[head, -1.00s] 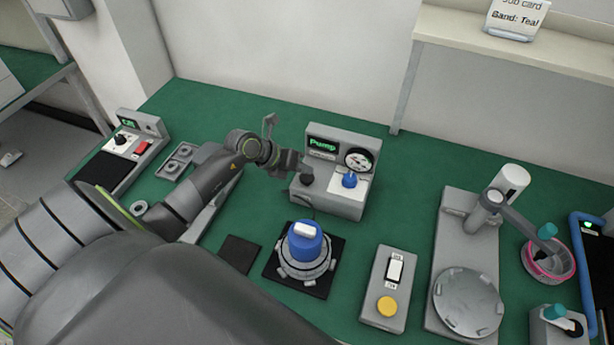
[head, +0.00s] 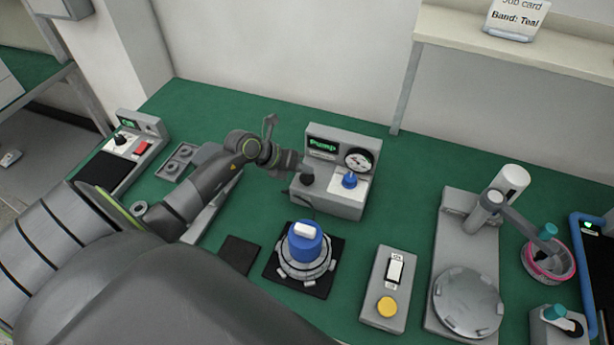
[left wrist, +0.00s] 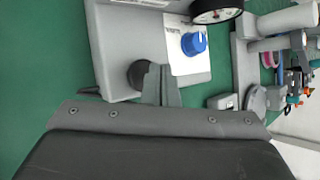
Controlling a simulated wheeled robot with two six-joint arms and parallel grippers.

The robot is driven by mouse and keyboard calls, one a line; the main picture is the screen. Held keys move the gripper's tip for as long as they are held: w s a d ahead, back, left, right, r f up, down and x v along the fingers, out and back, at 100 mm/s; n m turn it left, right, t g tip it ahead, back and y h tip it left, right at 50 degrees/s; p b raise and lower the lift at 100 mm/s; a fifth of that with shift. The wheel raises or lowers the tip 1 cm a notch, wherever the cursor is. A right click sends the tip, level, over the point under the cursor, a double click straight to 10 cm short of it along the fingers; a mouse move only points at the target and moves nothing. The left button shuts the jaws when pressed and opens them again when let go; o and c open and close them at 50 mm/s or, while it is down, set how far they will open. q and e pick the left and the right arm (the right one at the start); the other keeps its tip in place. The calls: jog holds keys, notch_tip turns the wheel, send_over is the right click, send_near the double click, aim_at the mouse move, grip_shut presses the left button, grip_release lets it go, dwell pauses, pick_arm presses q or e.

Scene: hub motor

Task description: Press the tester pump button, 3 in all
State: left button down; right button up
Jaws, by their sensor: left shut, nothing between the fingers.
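The pump tester (head: 336,172) is a grey box at the back middle of the green bench. It has a green "Pump" display (head: 323,144), a round gauge (head: 358,160), a blue knob (head: 349,180) and a dark round button (head: 307,179) at its left. My left gripper (head: 301,173) is shut and empty, with its tips at the dark button. In the left wrist view the shut fingers (left wrist: 161,84) overlap the dark button (left wrist: 140,75); I cannot tell whether they touch it. The blue knob (left wrist: 194,43) is clear to the right. My right gripper is not in view.
A blue-topped hub (head: 305,250) sits on a black mat in front of the tester. A switch box (head: 391,290) with a yellow button and a grey press stand (head: 468,270) are to the right. A control box (head: 140,150) is at the far left.

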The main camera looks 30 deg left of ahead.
aim_at(303, 179)
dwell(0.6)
pick_arm(q)
jog(key=shift+f+b, duration=0.3)
jog(key=shift+f, duration=0.1)
jog(key=shift+f+b, duration=0.75)
jog(key=shift+f, duration=0.25)
dwell(0.8)
dwell(0.4)
jog(key=shift+r+p, duration=1.2)
jog(key=shift+r, duration=0.2)
jog(key=shift+r, duration=0.1)
notch_tip(303, 179, up, 5)
jog(key=p, duration=0.4)
